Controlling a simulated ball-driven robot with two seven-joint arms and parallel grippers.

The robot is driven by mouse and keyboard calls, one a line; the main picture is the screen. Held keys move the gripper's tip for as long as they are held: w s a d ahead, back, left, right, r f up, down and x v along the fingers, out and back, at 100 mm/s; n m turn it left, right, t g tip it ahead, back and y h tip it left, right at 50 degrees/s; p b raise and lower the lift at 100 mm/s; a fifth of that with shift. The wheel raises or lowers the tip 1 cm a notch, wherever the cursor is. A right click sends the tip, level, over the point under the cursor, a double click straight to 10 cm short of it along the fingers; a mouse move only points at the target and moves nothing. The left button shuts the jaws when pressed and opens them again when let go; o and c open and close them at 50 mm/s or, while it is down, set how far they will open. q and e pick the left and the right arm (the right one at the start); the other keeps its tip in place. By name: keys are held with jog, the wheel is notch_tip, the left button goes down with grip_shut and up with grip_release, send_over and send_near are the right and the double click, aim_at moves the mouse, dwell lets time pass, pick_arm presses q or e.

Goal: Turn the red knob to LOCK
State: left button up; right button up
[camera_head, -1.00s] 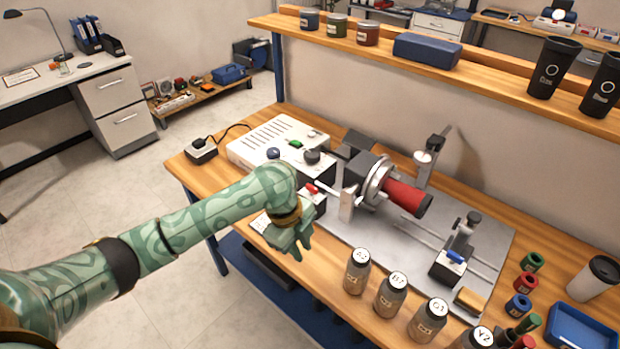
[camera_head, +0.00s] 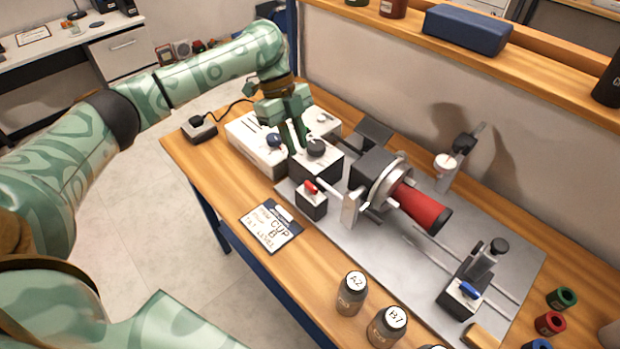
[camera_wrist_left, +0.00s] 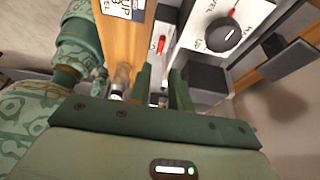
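The red knob (camera_head: 311,187) is a small red lever on top of a black and white block beside the metal plate. It also shows in the left wrist view (camera_wrist_left: 161,44), beyond the fingertips. Its label is too small to read. My left gripper (camera_head: 292,146) is in the air behind the red knob, close to a black round knob (camera_head: 315,147) on a neighbouring box. In the left wrist view its two fingers (camera_wrist_left: 161,82) stand apart with nothing held between them. My right gripper is not in view.
A white unit (camera_head: 256,147) with a blue knob stands behind the gripper. A label card (camera_head: 270,226) lies in front. Dark bottles (camera_head: 352,294) stand at the front edge. A shelf (camera_head: 500,68) runs above.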

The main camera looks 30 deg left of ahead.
aim_at(310, 184)
pick_arm(q)
jog(key=b+x, duration=0.2)
jog(key=x, duration=0.7)
jog(key=shift+a+f, duration=0.1)
jog(key=shift+a, duration=0.05)
jog(key=shift+d+f+b, duration=0.2)
jog(key=shift+f+b, duration=0.15)
jog(key=shift+f, duration=0.05)
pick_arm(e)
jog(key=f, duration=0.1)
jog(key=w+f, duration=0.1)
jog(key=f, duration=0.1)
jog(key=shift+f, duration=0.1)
pick_arm(q)
grip_shut()
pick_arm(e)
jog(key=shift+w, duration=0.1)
